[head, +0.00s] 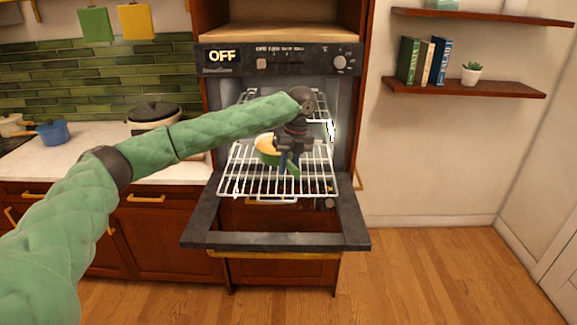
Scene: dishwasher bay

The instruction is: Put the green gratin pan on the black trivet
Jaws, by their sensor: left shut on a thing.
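The green gratin pan (266,152), with a pale yellowish content, is on or just above the pulled-out wire oven rack (240,184). My left gripper (289,170) reaches over it from above and is shut on its near right side. The gripper hides part of the pan, so I cannot tell whether the pan touches the rack. I cannot make out a black trivet in this view. My right gripper is not in view.
The oven door (275,241) is folded down under the rack. A pale counter (85,165) on the left holds a blue pot (53,133) and a white pot with a dark lid (153,112). Wall shelves (480,88) are at right. The wooden floor is clear.

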